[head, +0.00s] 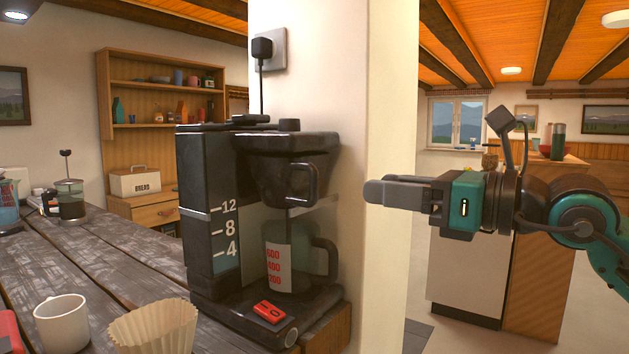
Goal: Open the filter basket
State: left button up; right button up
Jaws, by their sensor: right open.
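A dark coffee maker stands on the wooden counter against a white pillar. Its black filter basket (280,178) sits under the lid, above the carafe (300,262), and has a loop handle (301,185) on its right side. The basket looks closed in the housing. My right gripper (375,192) comes in from the right, level with the handle, apart from it and empty. It is open, though its fingers overlap in this view. My left gripper is not in view.
A white mug (62,322) and a paper filter (153,328) stand on the counter (110,255) in front left of the machine. A red switch (269,311) is on its base. The pillar (385,120) rises behind, and the space right of the machine is free.

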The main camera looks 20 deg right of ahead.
aim_at(319, 181)
jog(key=p+x, duration=0.3)
jog(key=x, duration=0.8)
jog(key=shift+a+r+p, duration=0.1)
jog(key=shift+a+p, duration=0.05)
jog(key=shift+p, duration=0.25)
jog(key=shift+w+a, duration=0.35)
jog(key=shift+w, duration=0.1)
grip_shut()
